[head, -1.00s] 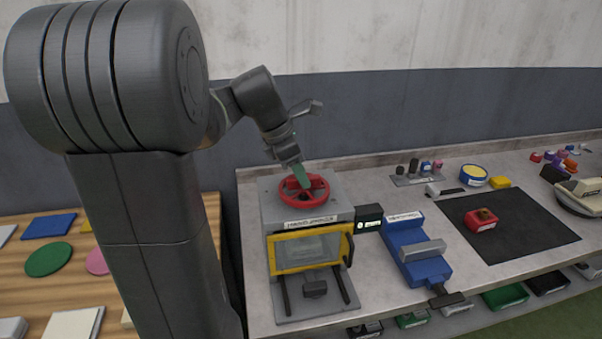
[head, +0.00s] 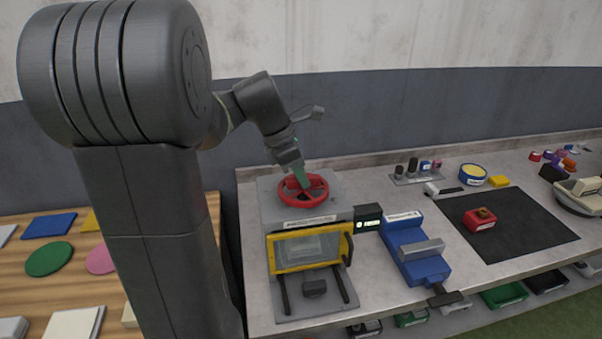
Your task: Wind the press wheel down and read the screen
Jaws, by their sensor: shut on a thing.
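The red press wheel (head: 318,198) lies flat on top of the grey press (head: 268,200) in the head view. My gripper (head: 300,180) reaches down from above and is shut on the wheel at its upper left part; the fingertips partly hide that part of the wheel. The press has a yellow-framed clear guard (head: 309,250) at its front, with a black handle on its right. The small dark screen (head: 368,219) stands at the right of the press and is lit with green-white characters too small to read.
A blue vise (head: 413,248) stands right of the screen. A black mat (head: 530,222) holds a red block (head: 479,219). A wooden table (head: 88,255) with coloured pieces is at left.

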